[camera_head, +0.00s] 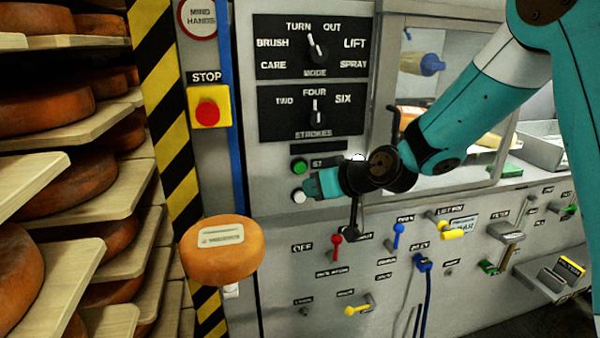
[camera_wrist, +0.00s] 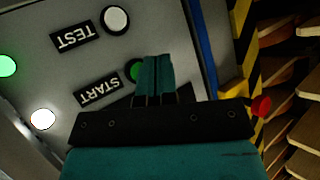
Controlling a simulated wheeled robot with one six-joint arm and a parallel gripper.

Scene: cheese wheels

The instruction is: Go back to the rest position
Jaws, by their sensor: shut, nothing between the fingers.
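My gripper (camera_head: 312,187) is shut and empty, in front of the machine's control panel (camera_head: 268,185) near the buttons. In the wrist view my gripper (camera_wrist: 155,62) covers part of the green start button (camera_wrist: 131,70); I cannot tell whether it touches it. The green button also shows in the head view (camera_head: 300,166), above a white button (camera_head: 299,196). In the wrist view the white button (camera_wrist: 116,20) sits beside the TEST label. My teal arm reaches in from the upper right.
Mode (camera_head: 316,46) and strokes (camera_head: 315,117) dials sit above. A red stop button (camera_head: 207,113) on a yellow box is to the left. An orange cheese wheel (camera_head: 222,252) is in front. Shelves with cheeses (camera_head: 75,190) fill the left side. Coloured levers (camera_head: 397,236) line the lower panel.

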